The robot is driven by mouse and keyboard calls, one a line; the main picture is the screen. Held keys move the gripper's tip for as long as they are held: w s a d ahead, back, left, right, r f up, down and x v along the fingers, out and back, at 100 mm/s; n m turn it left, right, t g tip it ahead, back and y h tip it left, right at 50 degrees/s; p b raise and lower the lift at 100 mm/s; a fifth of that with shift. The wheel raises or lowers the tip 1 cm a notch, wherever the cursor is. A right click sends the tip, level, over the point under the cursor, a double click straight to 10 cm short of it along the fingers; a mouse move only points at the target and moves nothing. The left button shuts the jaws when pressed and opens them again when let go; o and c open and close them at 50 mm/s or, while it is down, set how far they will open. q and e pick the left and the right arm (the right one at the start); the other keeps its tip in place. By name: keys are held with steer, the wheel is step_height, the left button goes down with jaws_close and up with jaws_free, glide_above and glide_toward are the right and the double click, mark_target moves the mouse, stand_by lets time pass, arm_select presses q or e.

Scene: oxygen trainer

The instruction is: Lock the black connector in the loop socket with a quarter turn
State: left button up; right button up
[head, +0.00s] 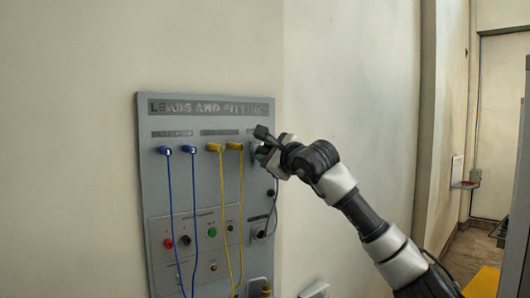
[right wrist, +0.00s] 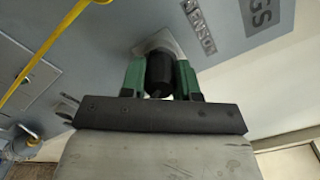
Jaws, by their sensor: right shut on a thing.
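The black connector (right wrist: 160,72) sits between the green-padded fingers of my right gripper (right wrist: 160,75), which is shut on it. Its front end meets a pale socket plate (right wrist: 160,42) on the grey panel, below lettering; how deep it sits I cannot tell. In the head view my right gripper (head: 262,153) is at the panel's upper right, right of the yellow plugs, and hides the connector and most of the socket. A dark lead (head: 275,205) hangs below the gripper. My left gripper is not in view.
The grey panel (head: 190,200) on the wall carries two blue plugs (head: 178,150) and two yellow plugs (head: 225,147) with hanging leads left of my gripper. Lower down are several coloured jacks (head: 185,240). Bare wall (head: 350,80) lies to the right.

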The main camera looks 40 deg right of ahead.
steer(key=shift+r+n+p, duration=0.15)
steer(key=shift+n+p, duration=0.5)
steer(key=shift+n, duration=0.85)
steer(key=shift+f, duration=0.2)
steer(key=shift+r+n+p, duration=0.15)
steer(key=shift+n+p, duration=0.3)
steer(key=shift+n, duration=1.45)
